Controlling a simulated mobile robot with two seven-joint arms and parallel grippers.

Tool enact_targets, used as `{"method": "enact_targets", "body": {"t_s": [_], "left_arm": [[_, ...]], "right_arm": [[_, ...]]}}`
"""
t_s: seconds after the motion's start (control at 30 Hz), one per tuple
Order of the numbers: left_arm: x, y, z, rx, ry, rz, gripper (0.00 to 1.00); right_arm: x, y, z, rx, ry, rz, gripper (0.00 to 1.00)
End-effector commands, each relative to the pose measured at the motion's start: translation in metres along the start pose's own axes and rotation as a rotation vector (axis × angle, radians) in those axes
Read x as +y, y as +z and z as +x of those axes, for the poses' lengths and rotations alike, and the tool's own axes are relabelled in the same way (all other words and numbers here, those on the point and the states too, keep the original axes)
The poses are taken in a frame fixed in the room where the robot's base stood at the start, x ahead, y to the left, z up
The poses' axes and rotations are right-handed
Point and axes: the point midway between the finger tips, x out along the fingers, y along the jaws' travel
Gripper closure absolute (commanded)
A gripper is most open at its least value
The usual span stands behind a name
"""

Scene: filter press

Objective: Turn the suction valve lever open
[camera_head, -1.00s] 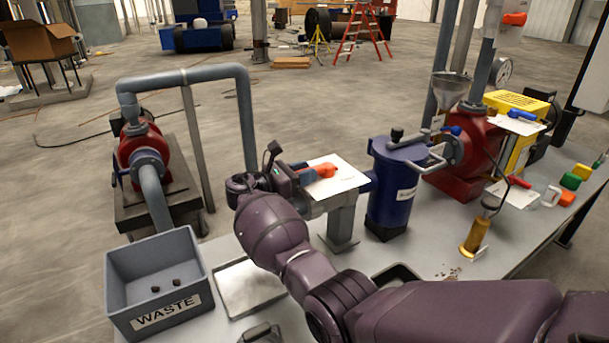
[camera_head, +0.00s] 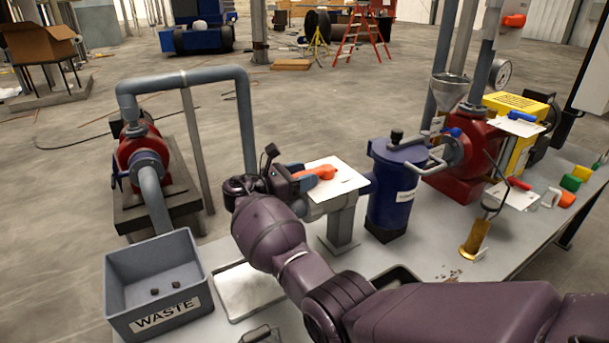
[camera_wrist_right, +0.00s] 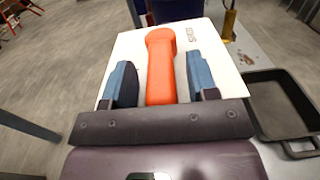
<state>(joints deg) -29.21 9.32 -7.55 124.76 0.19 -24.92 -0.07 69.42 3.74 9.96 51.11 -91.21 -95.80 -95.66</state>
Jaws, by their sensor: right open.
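The orange lever (camera_head: 325,172) lies over a white plate (camera_head: 350,181) on the grey pipe left of the blue strainer body (camera_head: 392,190). In the right wrist view the lever (camera_wrist_right: 160,62) points away from me, over the white plate (camera_wrist_right: 215,50) with partly legible lettering. My right gripper (camera_head: 291,176) is at the lever's near end. Its blue fingers (camera_wrist_right: 161,80) are open, one on each side of the lever, with a visible gap on both sides. The valve body under the plate is mostly hidden.
A grey WASTE bin (camera_head: 115,290) with dark lumps and a metal tray (camera_head: 240,293) are at the left. A black tray (camera_wrist_right: 270,100) lies right in the wrist view. A red pump (camera_head: 470,165) and brass cylinder (camera_head: 474,240) stand farther right.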

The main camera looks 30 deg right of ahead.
Motion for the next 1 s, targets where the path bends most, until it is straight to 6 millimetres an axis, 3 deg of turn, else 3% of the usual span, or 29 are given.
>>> {"method": "enact_targets", "body": {"t_s": [0.5,0.7,1.0], "left_arm": [[0.001,-0.007,0.005,0.016,0.003,0.002,0.57],[0.001,-0.005,0.005,0.012,0.003,0.002,0.57],[0.0,-0.002,0.002,0.004,0.0,0.001,0.57]], "right_arm": [[0.0,-0.001,-0.085,0.001,0.002,-0.002,0.47],[0.0,-0.001,-0.1,0.001,0.0,-0.001,0.47],[0.0,0.0,-0.103,0.001,0.0,0.0,0.47]]}}
